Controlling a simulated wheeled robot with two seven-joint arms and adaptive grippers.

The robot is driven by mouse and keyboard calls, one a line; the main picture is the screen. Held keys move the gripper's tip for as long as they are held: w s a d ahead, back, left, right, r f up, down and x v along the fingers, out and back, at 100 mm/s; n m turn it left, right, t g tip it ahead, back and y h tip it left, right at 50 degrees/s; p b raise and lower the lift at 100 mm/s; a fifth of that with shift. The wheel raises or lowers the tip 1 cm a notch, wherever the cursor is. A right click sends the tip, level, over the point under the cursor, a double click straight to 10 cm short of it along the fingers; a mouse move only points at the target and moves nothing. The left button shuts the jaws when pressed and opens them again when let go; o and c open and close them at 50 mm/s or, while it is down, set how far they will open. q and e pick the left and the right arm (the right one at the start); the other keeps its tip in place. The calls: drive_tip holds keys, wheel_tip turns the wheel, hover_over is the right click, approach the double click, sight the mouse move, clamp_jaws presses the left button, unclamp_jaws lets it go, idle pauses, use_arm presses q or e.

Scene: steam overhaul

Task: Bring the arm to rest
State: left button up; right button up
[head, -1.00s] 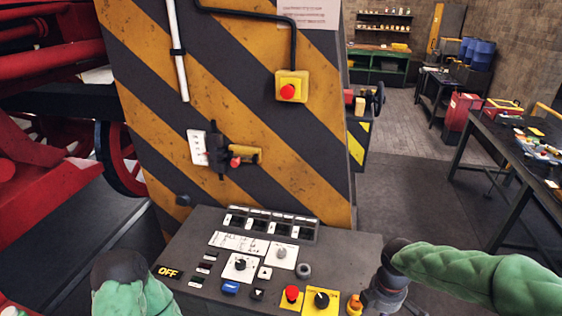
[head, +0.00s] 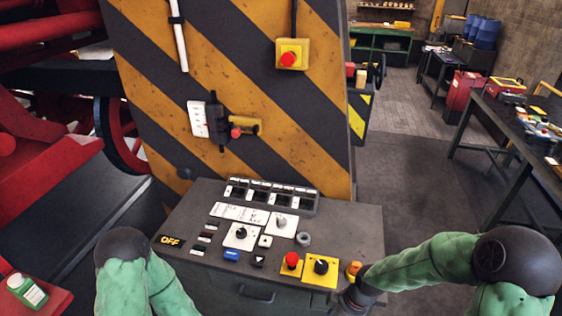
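My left arm (head: 130,270) shows at the lower left as a green-sleeved link with a dark joint; its gripper is out of the picture. My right arm (head: 425,262) comes in from the lower right, with a dark elbow joint. Its dark wrist end (head: 357,298) is at the right front corner of the control desk (head: 345,220), near an orange knob (head: 353,270). The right gripper's fingers are not visible; they are below the frame or hidden.
The desk carries a red mushroom button (head: 291,261) and a black rotary switch (head: 320,267) on yellow plates. A striped panel (head: 235,90) rises behind it. A workbench (head: 520,140) stands at right, red machinery (head: 50,190) at left. The floor (head: 405,200) between desk and workbench is clear.

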drive_tip(key=s+a+f+m+b, duration=0.1)
drive_tip(key=s+a+f+m, duration=0.1)
drive_tip(key=f, duration=0.4)
drive_tip(key=s+a+f+m+b, duration=0.1)
drive_tip(key=s+a+f+m, duration=0.1)
drive_tip(key=s+f+m, duration=0.3)
drive_tip(key=s+a+f+m+y+b, duration=0.1)
drive_tip(key=s+a+f+m+b, duration=0.1)
drive_tip(key=f, duration=0.6)
drive_tip(key=shift+s+f+m+t, duration=0.25)
drive_tip(key=shift+s+m, duration=0.45)
drive_tip(key=shift+m, duration=0.5)
idle(0.4)
